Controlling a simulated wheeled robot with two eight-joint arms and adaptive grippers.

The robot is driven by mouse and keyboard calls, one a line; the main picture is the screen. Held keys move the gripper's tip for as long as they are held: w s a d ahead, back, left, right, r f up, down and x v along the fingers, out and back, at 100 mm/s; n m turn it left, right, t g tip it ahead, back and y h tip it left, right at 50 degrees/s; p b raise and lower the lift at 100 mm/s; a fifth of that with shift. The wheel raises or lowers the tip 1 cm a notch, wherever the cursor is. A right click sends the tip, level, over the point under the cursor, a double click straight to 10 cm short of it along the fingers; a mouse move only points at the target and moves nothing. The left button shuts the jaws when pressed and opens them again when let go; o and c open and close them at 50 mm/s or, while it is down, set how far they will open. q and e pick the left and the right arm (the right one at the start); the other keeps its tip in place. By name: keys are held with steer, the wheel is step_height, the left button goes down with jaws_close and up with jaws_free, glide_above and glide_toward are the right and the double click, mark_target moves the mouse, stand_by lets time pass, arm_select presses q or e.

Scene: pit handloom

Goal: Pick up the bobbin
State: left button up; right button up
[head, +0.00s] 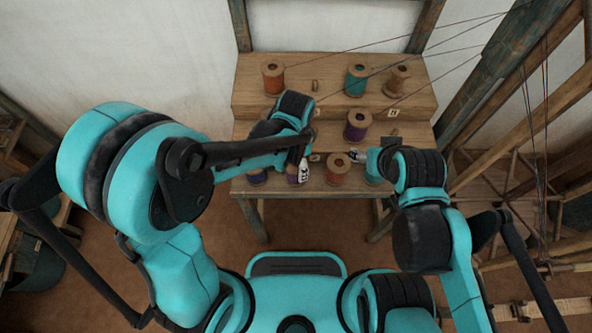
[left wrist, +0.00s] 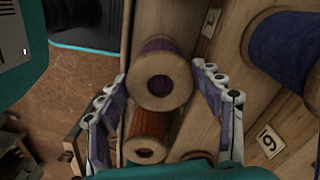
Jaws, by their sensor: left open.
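Several wooden bobbins stand on a stepped wooden rack. In the left wrist view a purple bobbin (left wrist: 158,78) lies between the two spread fingers of my left gripper (left wrist: 160,84), with its round wooden end and dark hole facing the camera. In the head view this purple bobbin (head: 292,172) is partly hidden by my left gripper (head: 302,170) at the front step. My left gripper is open, and I see no clear contact. My right gripper (head: 366,157) is by the front step near a teal bobbin (head: 373,177); its jaw state is unclear.
An orange bobbin (head: 338,170) stands in the front row; it also shows in the left wrist view (left wrist: 148,145). A larger-looking purple bobbin (head: 358,125) is on the middle step. Orange (head: 273,78), teal (head: 356,80) and brown (head: 397,80) bobbins stand on top. Threads cross the upper right.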

arm_select(q)
step_height(320, 180, down, 3)
steer(key=shift+f+b, duration=0.1)
steer(key=shift+b, duration=0.4)
steer(key=c, duration=0.9)
steer(key=shift+o, duration=0.2)
